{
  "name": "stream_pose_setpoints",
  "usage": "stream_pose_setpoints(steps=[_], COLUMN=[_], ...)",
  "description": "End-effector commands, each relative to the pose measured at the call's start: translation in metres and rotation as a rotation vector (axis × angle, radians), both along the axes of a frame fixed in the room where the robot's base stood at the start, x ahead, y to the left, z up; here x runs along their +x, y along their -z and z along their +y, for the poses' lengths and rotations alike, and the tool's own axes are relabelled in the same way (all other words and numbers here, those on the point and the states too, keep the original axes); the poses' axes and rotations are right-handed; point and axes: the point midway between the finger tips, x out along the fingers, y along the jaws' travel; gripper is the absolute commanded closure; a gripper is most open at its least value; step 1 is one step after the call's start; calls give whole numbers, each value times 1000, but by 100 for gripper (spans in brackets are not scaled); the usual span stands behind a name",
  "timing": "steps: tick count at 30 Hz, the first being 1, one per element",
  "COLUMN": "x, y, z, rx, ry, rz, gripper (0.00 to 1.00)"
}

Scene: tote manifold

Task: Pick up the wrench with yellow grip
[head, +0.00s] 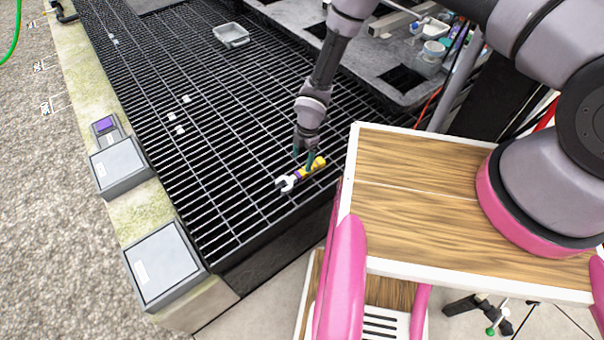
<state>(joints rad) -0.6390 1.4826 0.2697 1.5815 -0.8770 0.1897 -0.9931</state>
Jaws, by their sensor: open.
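The wrench with yellow grip (288,183) lies on the black grating (215,160), near its front right edge. Its silver open jaw points left and down, and its yellow handle end points right and up, with a small purple part between them. My gripper (304,162) is directly over the handle, with its dark green fingers pointing down. The fingers are apart, one near each side of the handle. Part of the handle is hidden behind a finger. I cannot tell whether the fingers touch it.
A grey tray (231,35) sits on the grating at the back. Small white pieces (180,130) lie to the left. Grey boxes (160,264) stand on the left ledge. A grey workbench (408,90) with containers stands at the back right.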

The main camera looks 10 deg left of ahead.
Motion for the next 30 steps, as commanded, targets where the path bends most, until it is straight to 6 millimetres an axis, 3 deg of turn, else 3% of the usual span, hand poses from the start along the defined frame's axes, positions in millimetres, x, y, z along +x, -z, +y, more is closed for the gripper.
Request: stream_pose_setpoints(steps=[14, 23, 28, 29, 30], x=[-7, -6, -6, -6, -6], y=[54, 58, 57, 57, 57], z=[0, 1, 1, 1, 1], rx=[0, 0, 0, 0, 0], ry=[3, 3, 3, 3, 3], rz=[0, -1, -1, -1, -1], gripper=[25, 25, 90, 100, 100])
